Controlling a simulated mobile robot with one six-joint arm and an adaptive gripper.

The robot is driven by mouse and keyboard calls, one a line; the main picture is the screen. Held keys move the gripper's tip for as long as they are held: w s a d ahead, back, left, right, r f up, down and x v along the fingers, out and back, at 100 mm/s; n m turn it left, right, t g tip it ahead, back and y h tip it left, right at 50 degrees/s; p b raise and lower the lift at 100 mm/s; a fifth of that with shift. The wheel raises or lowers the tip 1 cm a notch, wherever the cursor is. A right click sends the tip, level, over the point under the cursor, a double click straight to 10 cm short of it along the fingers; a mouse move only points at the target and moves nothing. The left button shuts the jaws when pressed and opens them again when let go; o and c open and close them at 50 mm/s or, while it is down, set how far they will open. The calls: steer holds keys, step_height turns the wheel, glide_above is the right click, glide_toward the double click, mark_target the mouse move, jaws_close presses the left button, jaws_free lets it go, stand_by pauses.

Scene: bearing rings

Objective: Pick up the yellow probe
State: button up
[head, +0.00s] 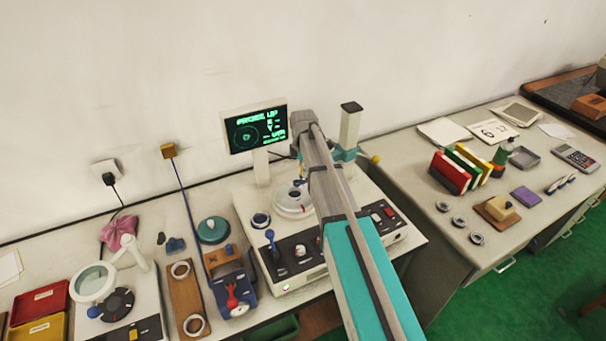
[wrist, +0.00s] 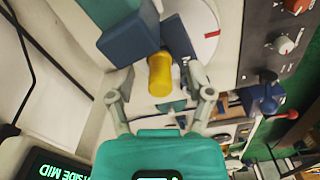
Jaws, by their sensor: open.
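In the wrist view the yellow probe (wrist: 160,75) is a short yellow cylinder below a dark blue block (wrist: 128,40). My gripper (wrist: 161,82) is open, with one finger on each side of the probe. The fingers appear apart from it; I cannot tell how deep the probe sits between them. In the head view my own arm covers most of the gripper and the middle of the measuring machine (head: 310,268). A yellow knob (head: 375,159) shows right of its post (head: 349,130); I cannot tell whether it is the probe.
A lit screen (head: 256,129) stands behind the machine, left of the post. Knobs and a blue-topped lever (head: 270,240) stand on its front panel. The right bench carries coloured binders (head: 452,172) and several rings. A ring tray (head: 187,300) and magnifier (head: 94,282) are at left.

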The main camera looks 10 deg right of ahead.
stand_by(0.4)
jaws_close()
steer(key=shift+r, duration=0.2)
stand_by(0.3)
step_height(320, 180, up, 10)
steer(key=p, duration=1)
steer(key=shift+f, duration=0.2)
steer(key=shift+r, duration=0.1)
stand_by(0.4)
step_height(320, 180, up, 7)
steer(key=p, duration=0.7)
stand_by(0.7)
steer(key=shift+f, duration=0.2)
